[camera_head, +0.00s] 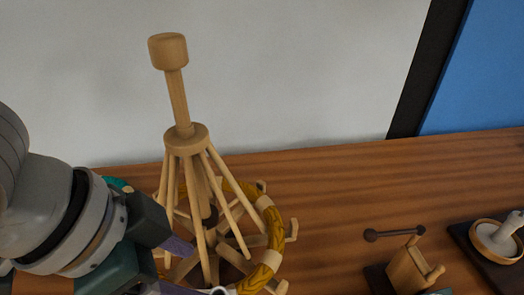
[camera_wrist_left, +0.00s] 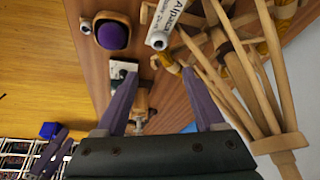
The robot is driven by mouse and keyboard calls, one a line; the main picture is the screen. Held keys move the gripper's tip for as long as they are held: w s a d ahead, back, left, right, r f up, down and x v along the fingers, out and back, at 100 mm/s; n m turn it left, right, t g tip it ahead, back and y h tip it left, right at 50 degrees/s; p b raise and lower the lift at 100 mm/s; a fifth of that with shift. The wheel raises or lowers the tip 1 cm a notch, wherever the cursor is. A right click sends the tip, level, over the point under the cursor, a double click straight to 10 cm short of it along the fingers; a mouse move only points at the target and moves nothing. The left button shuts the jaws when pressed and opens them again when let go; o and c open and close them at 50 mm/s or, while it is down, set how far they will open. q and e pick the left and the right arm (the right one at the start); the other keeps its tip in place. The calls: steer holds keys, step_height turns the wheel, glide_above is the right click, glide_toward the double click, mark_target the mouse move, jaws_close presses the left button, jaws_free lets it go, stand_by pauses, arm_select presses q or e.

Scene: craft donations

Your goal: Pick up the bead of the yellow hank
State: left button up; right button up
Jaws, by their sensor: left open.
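A yellow hank (camera_head: 271,258) is stretched around the lower arms of a wooden swift (camera_head: 185,140), with pale bands around it. In the left wrist view, parts of the yellow hank (camera_wrist_left: 262,48) show behind the slats. A white tag marked "Alpaca" (camera_wrist_left: 172,18) hangs there. A small white round piece with a dark hole (camera_wrist_left: 157,41), perhaps the bead, is at its end. My left gripper (camera_wrist_left: 160,73) is open, with the hank's near side and the white piece ahead of its fingertips. My right gripper (camera_wrist_left: 60,142) shows small at lower left; its opening is unclear.
A wooden winder with a dark crank (camera_head: 408,266) stands right of the swift. A wooden bowl (camera_head: 492,243) sits on a dark base at far right. A purple ball (camera_wrist_left: 112,35) rests in a wooden holder. The table (camera_head: 335,205) behind the winder is clear.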

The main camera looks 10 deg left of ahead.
arm_select(q)
steer(key=b, duration=0.1)
glide_above(215, 292)
steer(key=s, duration=0.2)
step_height(215, 292, down, 4)
steer(key=shift+w+a+f, duration=0.1)
steer(key=shift+w+a, duration=0.05)
steer(key=shift+s+a+b+x, duration=0.1)
steer(key=shift+a+b+x, duration=0.05)
steer(key=shift+x, duration=0.75)
steer(key=shift+s+a+b+x, duration=0.1)
steer(key=shift+b+x, duration=0.1)
steer(key=shift+x, duration=0.7)
steer(key=shift+s+a+b+x, duration=0.1)
steer(key=shift+a+b+x, duration=0.05)
steer(key=shift+x, duration=0.8)
steer(key=shift+f, duration=0.15)
arm_select(e)
steer(key=shift+s+a+f, duration=0.1)
steer(key=shift+s+f, duration=0.1)
steer(key=shift+f, duration=0.3)
steer(key=shift+s+a+f, duration=0.1)
steer(key=shift+s+f, duration=0.1)
steer(key=shift+f, duration=0.3)
arm_select(q)
steer(key=shift+c, duration=0.3)
jaws_close()
arm_select(e)
steer(key=shift+d, duration=0.1)
